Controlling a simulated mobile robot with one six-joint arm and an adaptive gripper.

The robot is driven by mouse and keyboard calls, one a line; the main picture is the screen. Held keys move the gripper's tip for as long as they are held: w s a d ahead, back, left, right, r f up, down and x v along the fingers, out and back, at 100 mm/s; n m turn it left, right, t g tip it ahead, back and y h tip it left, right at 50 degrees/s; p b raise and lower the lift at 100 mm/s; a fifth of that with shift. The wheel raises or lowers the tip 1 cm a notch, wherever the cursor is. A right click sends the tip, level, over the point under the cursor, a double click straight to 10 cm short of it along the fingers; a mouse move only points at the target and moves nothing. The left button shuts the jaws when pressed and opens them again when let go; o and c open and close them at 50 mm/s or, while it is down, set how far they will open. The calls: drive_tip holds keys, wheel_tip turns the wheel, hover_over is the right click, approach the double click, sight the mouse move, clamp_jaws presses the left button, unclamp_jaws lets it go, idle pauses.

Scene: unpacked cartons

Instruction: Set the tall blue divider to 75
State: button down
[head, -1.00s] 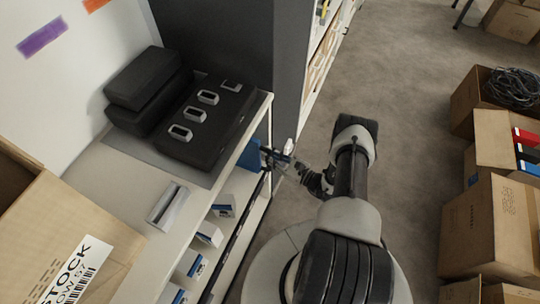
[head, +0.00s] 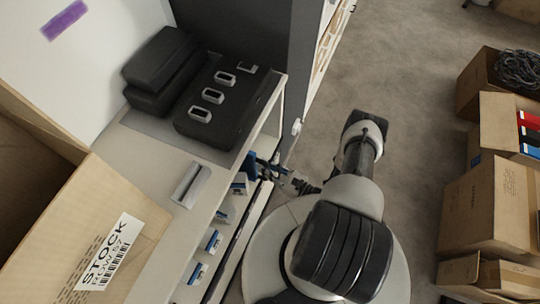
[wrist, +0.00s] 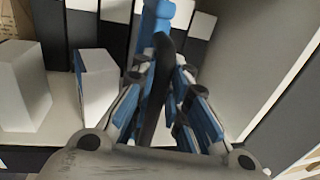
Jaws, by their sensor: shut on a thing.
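The tall blue divider (head: 251,163) stands at the far end of the lower shelf, under the counter, close to the nearest of several small white-and-blue boxes (head: 239,184). In the wrist view its blue upper part (wrist: 166,14) shows beyond the fingers. My gripper (wrist: 162,72) is shut on the divider, with a dark upright piece between its fingers. In the head view my gripper (head: 272,168) reaches in from the right at the shelf's front. The divider's foot is hidden, and I cannot read any scale numbers.
A white block (wrist: 22,85) and a white-sided box (wrist: 97,85) stand left of the fingers. A pale panel (wrist: 255,60) rises on the right. Black cases (head: 225,110) lie on the counter above. An open carton (head: 110,225) is at left.

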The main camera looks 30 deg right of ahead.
drive_tip(key=shift+r, duration=0.15)
drive_tip(key=shift+d, duration=0.1)
drive_tip(key=c, duration=1.6)
unclamp_jaws()
drive_tip(key=shift+o, duration=0.2)
drive_tip(key=v, duration=1.2)
